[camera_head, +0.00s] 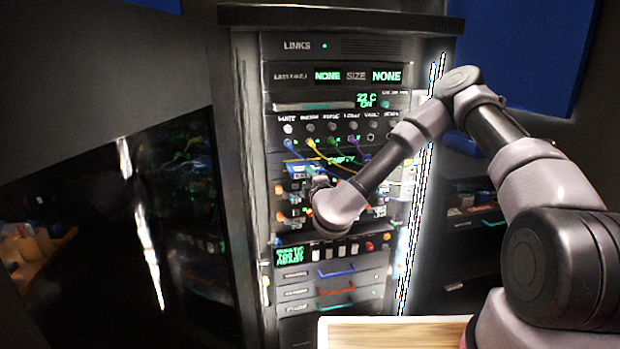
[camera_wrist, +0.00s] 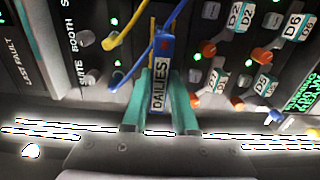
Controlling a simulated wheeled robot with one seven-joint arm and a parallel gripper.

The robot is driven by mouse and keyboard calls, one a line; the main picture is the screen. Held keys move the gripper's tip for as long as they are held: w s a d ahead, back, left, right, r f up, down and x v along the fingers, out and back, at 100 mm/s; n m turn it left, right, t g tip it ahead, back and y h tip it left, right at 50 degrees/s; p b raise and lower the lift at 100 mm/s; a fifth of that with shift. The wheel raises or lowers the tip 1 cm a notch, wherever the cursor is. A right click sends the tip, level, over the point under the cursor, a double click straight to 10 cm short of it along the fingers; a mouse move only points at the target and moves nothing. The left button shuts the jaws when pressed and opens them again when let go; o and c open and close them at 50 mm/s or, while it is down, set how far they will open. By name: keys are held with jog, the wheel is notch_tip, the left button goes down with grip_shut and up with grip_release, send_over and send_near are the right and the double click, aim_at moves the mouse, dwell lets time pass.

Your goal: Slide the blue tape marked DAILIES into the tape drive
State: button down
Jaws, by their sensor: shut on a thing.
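The blue tape (camera_wrist: 165,48) with the white label DAILIES stands upright between the two teal fingers of my gripper (camera_wrist: 155,90) in the wrist view. The fingers are shut on its sides, and its far end points at the rack front. In the head view my gripper (camera_head: 319,184) is at the rack, just below a green EMPTY readout (camera_head: 341,160), with a bit of blue (camera_head: 300,169) beside it that looks like the tape. The tape drive's slot is hidden behind my gripper and arm. I cannot tell whether the tape touches the drive.
A blue cable (camera_wrist: 137,66) and a yellow cable (camera_wrist: 127,24) hang close to the tape's left. Knobs and D-labelled modules (camera_wrist: 217,79) lie to its right. In the head view a wooden surface (camera_head: 400,330) is below the rack (camera_head: 330,47).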

jog(key=shift+x, duration=2.4)
jog(key=c, duration=0.6)
grip_release()
jog(key=v, duration=1.1)
jog(key=shift+w, duration=0.1)
